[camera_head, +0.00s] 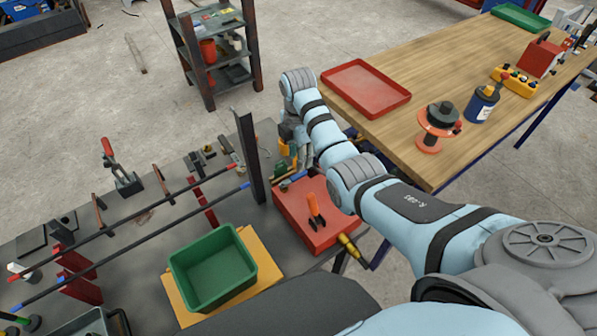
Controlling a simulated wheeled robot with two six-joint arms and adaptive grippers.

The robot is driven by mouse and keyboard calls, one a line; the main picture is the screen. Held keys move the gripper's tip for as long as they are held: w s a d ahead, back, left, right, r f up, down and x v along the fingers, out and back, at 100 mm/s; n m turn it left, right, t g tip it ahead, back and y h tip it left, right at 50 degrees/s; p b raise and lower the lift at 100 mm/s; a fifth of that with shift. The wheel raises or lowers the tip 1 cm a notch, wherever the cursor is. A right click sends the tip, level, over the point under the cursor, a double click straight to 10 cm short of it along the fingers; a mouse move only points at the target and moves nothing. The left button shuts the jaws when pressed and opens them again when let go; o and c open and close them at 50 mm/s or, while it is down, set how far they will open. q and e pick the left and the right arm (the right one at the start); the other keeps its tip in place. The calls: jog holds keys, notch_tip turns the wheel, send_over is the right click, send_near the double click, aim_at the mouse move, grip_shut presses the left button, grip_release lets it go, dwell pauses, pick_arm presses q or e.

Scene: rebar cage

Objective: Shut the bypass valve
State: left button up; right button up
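My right arm reaches across from the lower right, and my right gripper (295,158) points down beside the dark upright post at the right end of the grey bench. The gripper is small and partly covered by its own wrist, so its opening is unclear. A small green fitting (280,168) is close by it, with a short pipe piece with blue and red parts (290,181) just below. These may belong to the bypass valve, but I cannot make out its handle or its position. Contact with the gripper cannot be told. My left gripper is not in view.
Long bars cross the bench. A wooden table (420,90) with a red tray (365,110) stands right.

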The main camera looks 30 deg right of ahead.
aim_at(298, 176)
jog(key=f, duration=0.2)
jog(key=f+b, duration=0.1)
jog(key=f, duration=0.4)
jog(key=shift+w+f, duration=0.35)
jog(key=shift+w, duration=0.05)
jog(key=shift+s+r, duration=0.15)
jog(key=shift+s, duration=0.1)
jog(key=shift+c, duration=1.3)
grip_shut()
